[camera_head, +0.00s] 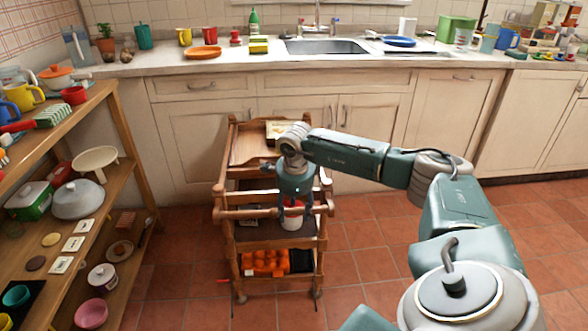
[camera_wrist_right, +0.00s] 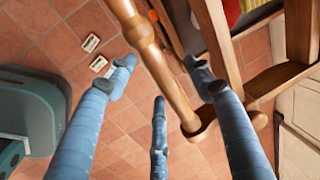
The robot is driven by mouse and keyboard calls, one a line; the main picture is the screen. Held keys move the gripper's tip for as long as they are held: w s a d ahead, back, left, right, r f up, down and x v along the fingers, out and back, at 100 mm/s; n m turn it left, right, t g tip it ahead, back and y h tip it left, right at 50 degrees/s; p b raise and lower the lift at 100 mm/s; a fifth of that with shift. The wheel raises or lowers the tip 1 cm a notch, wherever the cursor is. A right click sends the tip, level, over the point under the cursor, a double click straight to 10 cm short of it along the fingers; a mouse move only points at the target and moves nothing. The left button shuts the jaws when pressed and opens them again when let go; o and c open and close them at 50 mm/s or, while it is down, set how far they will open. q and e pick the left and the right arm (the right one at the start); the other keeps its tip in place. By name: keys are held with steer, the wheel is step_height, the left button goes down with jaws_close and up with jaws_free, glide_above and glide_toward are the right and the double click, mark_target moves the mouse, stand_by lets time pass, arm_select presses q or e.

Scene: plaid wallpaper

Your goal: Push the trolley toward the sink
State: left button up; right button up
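The wooden trolley (camera_head: 318,236) stands on the tiled floor in front of the counter, with its handle bar (camera_head: 235,213) on the near side. The sink (camera_head: 327,46) is set in the counter behind it, slightly to the right. My right gripper (camera_head: 282,210) points down at the handle bar. In the right wrist view its blue fingers (camera_wrist_right: 162,75) are spread apart, with the wooden bar (camera_wrist_right: 150,50) passing between them. Gaps show there between the fingers and the bar; any contact is unclear. My left gripper is not seen.
A loaded wooden shelf (camera_head: 140,185) stands at left. Cabinets (camera_head: 200,150) stand close behind the trolley. Floor to the right (camera_head: 370,265) is clear.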

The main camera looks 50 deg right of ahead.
step_height(320, 180, up, 12)
steer(key=s+a, duration=0.1)
steer(key=shift+s+a, duration=0.3)
steer(key=shift+s, duration=0.05)
